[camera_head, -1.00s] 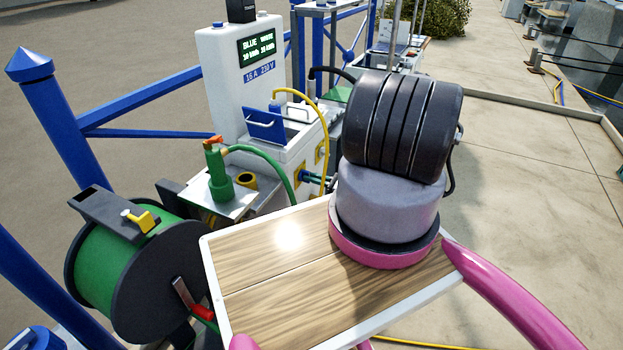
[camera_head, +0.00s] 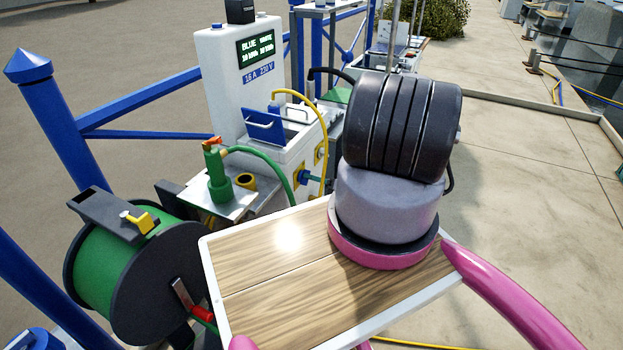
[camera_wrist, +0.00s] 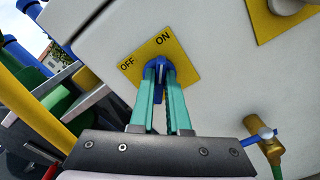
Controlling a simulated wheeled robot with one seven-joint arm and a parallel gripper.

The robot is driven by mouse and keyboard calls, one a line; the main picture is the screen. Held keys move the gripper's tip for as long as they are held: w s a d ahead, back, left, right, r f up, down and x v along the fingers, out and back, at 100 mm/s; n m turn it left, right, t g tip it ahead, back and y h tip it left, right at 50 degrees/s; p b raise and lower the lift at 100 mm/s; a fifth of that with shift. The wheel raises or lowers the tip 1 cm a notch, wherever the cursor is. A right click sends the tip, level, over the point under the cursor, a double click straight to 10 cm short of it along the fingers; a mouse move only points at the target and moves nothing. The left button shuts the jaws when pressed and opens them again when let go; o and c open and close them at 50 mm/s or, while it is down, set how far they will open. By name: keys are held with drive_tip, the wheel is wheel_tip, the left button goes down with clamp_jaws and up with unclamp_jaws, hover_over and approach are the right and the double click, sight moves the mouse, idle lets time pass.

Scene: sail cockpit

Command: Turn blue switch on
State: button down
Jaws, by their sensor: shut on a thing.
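The blue switch (camera_wrist: 158,92) sits on a yellow plate (camera_wrist: 184,62) marked OFF and ON, on a pale cabinet wall. In the wrist view, the two teal fingers of my gripper (camera_wrist: 160,70) are closed around the switch lever, one on each side. The fingers cover much of the switch, and I cannot tell which label it points to. In the head view, the blue switch (camera_head: 303,177) shows small on the side of the white pedestal, beside my arm. My gripper is mostly hidden there.
The white pedestal (camera_head: 227,75) carries a screen and a blue flap. A yellow hose (camera_head: 322,115) and a green hose (camera_head: 268,155) run close by. A green reel (camera_head: 120,265) stands at left. A brass tap (camera_wrist: 268,145) is at lower right in the wrist view.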

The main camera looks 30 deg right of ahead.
drive_tip(key=shift+d+m, duration=0.1)
drive_tip(key=shift+m, duration=0.4)
drive_tip(key=c, duration=0.9)
unclamp_jaws()
drive_tip(key=v, duration=1)
drive_tip(key=shift+s+d, duration=0.25)
drive_tip(key=shift+s, duration=0.1)
